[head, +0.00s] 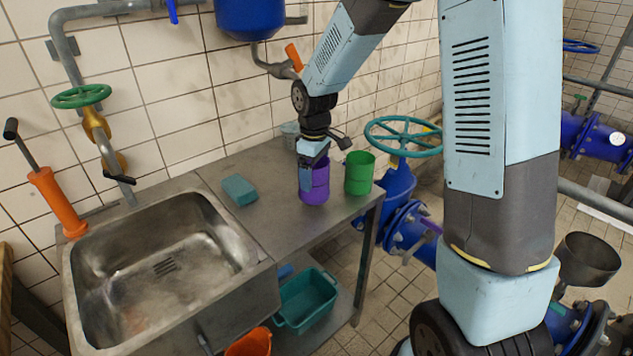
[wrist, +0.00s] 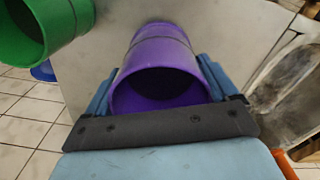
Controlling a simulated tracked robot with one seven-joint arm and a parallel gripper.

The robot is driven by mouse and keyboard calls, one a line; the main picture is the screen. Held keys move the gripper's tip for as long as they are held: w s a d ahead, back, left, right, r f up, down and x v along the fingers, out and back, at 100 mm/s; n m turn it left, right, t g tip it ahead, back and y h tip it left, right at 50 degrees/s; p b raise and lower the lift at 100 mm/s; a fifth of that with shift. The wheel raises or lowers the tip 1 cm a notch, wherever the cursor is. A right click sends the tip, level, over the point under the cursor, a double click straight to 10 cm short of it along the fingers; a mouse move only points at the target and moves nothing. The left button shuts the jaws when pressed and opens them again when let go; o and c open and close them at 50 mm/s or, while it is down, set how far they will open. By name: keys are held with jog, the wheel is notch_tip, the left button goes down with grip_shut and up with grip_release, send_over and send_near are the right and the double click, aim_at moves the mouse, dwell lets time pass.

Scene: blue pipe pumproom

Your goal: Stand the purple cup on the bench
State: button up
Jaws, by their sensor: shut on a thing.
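The purple cup (head: 315,183) is upright at the bench top (head: 272,212), near its right end. Its base appears to be at the bench surface, though I cannot tell for certain whether it touches. My gripper (head: 312,172) is above and around the cup, with its fingers pointing down and shut on the cup's sides. In the wrist view the purple cup (wrist: 162,60) sits between the two blue fingers of my gripper (wrist: 163,88), its open mouth toward the camera and its inside dark and empty-looking.
A green cup (head: 359,173) stands just right of the purple one. A grey cup (head: 290,134) is behind, partly hidden. A teal sponge (head: 239,190) lies left, beside the sink (head: 165,262). A teal handwheel (head: 403,136) rises past the bench's right end. The front bench top is clear.

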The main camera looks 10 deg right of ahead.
jog(key=shift+w+f, duration=0.2)
jog(key=shift+f, duration=1.55)
jog(key=shift+f, duration=0.1)
jog(key=o, duration=0.8)
jog(key=shift+o, duration=0.2)
notch_tip(320, 180, up, 12)
jog(key=s+d+r+m+t, duration=0.3)
jog(key=s+d+r+m, duration=0.2)
jog(key=s+d+r, duration=0.5)
jog(key=s+d+r+m+t, duration=0.1)
jog(key=s+d+r+m, duration=0.1)
jog(key=s, duration=0.5)
jog(key=s+d+r+m+t, duration=0.1)
jog(key=s+d+m, duration=0.3)
jog(key=s, duration=0.4)
jog(key=shift+s+r+t, duration=0.2)
jog(key=shift+r+t, duration=0.1)
jog(key=shift+r, duration=0.3)
